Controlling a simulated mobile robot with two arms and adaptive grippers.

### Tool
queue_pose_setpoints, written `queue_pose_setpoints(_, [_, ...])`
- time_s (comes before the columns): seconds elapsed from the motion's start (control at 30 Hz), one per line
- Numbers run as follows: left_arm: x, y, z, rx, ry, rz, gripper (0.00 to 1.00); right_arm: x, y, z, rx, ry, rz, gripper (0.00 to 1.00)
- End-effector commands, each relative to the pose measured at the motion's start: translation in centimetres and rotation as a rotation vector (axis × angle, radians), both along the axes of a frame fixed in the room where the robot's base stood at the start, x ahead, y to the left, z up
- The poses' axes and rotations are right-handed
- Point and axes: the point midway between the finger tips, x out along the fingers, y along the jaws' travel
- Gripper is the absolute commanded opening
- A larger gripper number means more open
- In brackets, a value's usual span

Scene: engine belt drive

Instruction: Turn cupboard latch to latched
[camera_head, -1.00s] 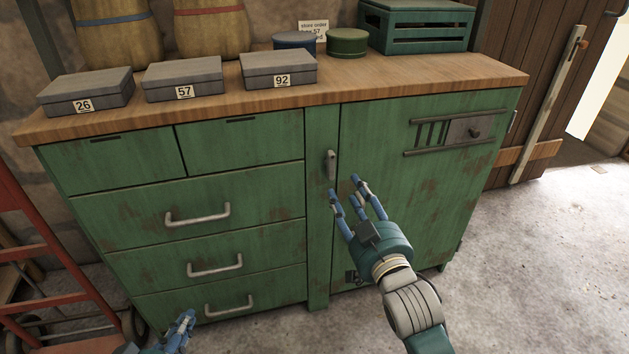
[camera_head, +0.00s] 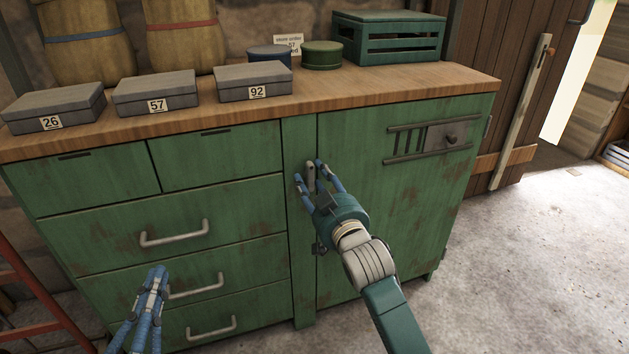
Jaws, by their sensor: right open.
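The cupboard latch (camera_head: 310,176) is a small grey metal handle on the green post at the left edge of the cupboard door (camera_head: 390,210). It stands about upright. My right gripper (camera_head: 314,168) is open, with its blue fingers around the latch, one to the left and others to the right. Whether they touch it I cannot tell. My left gripper (camera_head: 156,275) is low at the left in front of the drawers, pointing up. Its fingers look close together, and I cannot tell whether it is open or shut.
The wooden worktop (camera_head: 380,92) carries grey boxes (camera_head: 157,93) numbered 26, 57 and 92, two round tins (camera_head: 322,54) and a green crate (camera_head: 388,38). Drawer handles (camera_head: 174,233) stick out at the left. Floor at right is clear.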

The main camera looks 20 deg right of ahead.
Motion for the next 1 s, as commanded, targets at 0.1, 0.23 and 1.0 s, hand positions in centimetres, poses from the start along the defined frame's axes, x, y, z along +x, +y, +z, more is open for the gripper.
queue_pose_setpoints(0.1, [0.0,0.0,0.0,0.000,0.000,0.000,0.00,0.0,0.0,0.0,0.000,0.000,0.000,0.41])
queue_pose_setpoints(0.23, [0.0,0.0,0.0,0.000,0.001,0.000,0.00,0.0,0.0,0.0,0.000,0.000,0.000,0.23])
queue_pose_setpoints(1.0, [-2.1,1.9,-10.2,0.116,0.463,0.030,0.00,0.0,-0.1,0.4,-0.137,-0.004,-0.002,0.00])
